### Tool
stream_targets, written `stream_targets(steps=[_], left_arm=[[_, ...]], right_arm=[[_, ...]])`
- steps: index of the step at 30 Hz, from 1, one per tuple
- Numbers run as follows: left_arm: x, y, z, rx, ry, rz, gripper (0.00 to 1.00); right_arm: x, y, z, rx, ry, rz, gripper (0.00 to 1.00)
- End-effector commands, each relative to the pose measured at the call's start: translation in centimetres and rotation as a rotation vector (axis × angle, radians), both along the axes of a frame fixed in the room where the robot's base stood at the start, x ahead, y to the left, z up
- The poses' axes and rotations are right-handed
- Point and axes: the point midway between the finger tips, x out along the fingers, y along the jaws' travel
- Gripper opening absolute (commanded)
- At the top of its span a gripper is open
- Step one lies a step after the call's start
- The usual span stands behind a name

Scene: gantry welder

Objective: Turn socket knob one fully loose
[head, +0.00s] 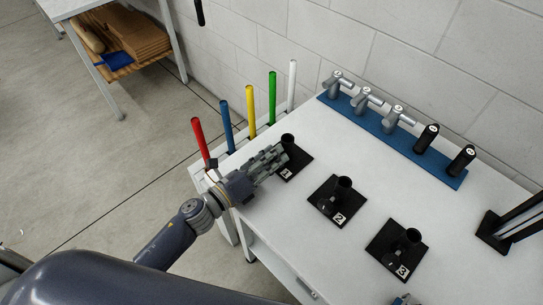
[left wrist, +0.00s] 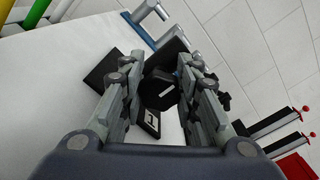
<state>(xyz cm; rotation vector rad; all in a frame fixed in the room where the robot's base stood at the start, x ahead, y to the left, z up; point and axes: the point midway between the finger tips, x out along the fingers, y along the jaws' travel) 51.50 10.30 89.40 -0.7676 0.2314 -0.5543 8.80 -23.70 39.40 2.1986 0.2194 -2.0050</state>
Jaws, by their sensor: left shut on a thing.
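Socket one is a black upright cup (head: 288,141) on a black square plate labelled 1 (head: 297,166), on the white table. My left gripper (head: 277,158) reaches it from the left, low beside the cup. In the left wrist view my left gripper (left wrist: 160,92) has its two fingers either side of a dark round knob with a white line (left wrist: 161,90), shut on it. The label 1 (left wrist: 151,121) shows just below the knob. In the head view the fingers hide the knob.
Socket two (head: 344,187) and socket three (head: 412,238) stand to the right on their own plates. Several coloured rods (head: 251,103) stand at the table's left edge. A blue strip (head: 376,128) at the back holds several handled tools. The table between is clear.

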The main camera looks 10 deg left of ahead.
Motion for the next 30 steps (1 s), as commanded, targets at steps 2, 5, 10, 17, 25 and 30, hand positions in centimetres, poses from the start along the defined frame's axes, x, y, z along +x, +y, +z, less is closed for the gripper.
stream_targets(steps=[2, 5, 10, 17, 25, 30], left_arm=[[0.01, 0.01, -0.01, -0.007, 0.004, 0.000, 0.06], [0.01, 0.01, -0.01, -0.010, 0.007, 0.000, 0.06], [0.01, 0.01, -0.03, -0.010, 0.007, 0.000, 0.06], [0.01, 0.01, -0.03, -0.009, 0.006, 0.000, 0.51], [0.00, 0.01, -0.02, -0.008, 0.006, 0.000, 0.51], [-0.74, 0.49, -0.14, -0.009, 0.008, 0.001, 0.51]], right_arm=[[-0.01, -0.01, 0.02, 0.000, 0.000, 0.000, 0.40], [-0.01, 0.00, 0.02, 0.000, 0.000, 0.000, 0.40], [-0.01, 0.01, 0.02, 0.000, 0.000, 0.000, 0.40], [-0.02, 0.02, 0.02, 0.000, 0.000, 0.000, 0.40], [-0.05, 0.11, 0.02, 0.001, 0.000, 0.000, 0.40], [-0.05, 0.19, 0.01, 0.002, 0.000, -0.001, 0.40]])
